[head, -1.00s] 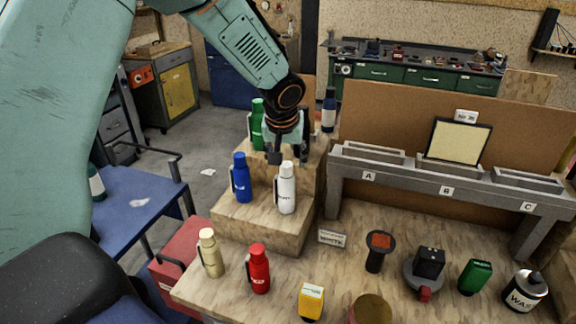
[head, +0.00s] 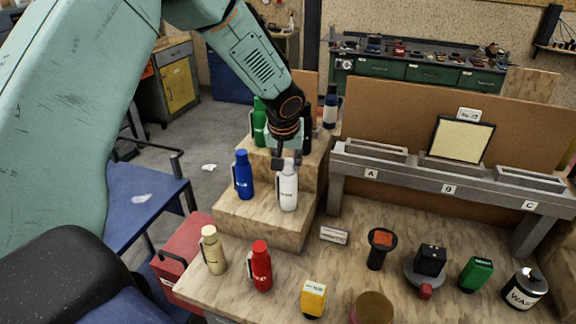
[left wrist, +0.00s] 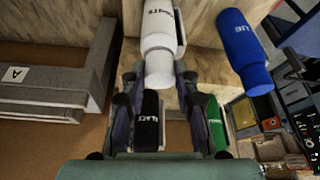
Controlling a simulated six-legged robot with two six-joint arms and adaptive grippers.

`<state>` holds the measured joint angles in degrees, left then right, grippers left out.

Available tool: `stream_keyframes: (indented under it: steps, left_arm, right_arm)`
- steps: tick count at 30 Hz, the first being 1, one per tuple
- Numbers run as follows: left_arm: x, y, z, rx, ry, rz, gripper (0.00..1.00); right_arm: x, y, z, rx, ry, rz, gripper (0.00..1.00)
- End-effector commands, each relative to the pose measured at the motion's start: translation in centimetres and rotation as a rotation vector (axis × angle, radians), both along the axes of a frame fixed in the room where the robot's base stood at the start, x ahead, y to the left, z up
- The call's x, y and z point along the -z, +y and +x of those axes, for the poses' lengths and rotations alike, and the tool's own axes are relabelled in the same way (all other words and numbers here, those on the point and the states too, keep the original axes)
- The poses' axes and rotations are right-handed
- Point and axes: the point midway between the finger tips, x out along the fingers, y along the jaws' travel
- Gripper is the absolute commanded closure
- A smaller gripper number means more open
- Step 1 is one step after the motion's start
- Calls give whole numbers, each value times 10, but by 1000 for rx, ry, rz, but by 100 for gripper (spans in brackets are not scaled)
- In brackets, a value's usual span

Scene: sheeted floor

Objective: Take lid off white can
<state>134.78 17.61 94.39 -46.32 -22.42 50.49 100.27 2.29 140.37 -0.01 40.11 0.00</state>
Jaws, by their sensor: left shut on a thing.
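The white can (head: 288,192) stands upright on the middle step of the wooden stand (head: 265,225), with a dark handle on its side. My left gripper (head: 287,161) comes down from above and is shut on the can's white lid. In the left wrist view the white can (left wrist: 160,35) points away from me, and the gripper (left wrist: 158,80) has a finger on either side of its lid end. The lid still lines up with the body. I see no gap between them. My right gripper is not in view.
A blue can (head: 243,175) stands close left of the white one. Green (head: 259,122) and black (head: 307,130) cans stand on the step behind. Cream (head: 213,250) and red (head: 261,266) cans stand in front. A grey rack (head: 450,190) is at right.

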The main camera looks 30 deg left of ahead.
Motion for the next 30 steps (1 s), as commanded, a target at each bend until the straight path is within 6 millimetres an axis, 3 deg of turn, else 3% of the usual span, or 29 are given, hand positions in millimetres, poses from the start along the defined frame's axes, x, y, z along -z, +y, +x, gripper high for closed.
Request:
stream_keyframes:
  steps: [8, 14, 19, 30]
  left_arm:
    - [-1, 0, 0, 0, 0, 0, 83]
    - [-16, 0, 1, -1, -2, 0, 83]
    - [-48, 0, 1, -1, -4, 0, 83]
    - [-142, 0, 1, 0, -3, -1, 83]
  right_arm:
    - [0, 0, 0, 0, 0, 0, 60]
    - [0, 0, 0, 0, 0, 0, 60]
    - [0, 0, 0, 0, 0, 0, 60]
    - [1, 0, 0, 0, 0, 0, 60]
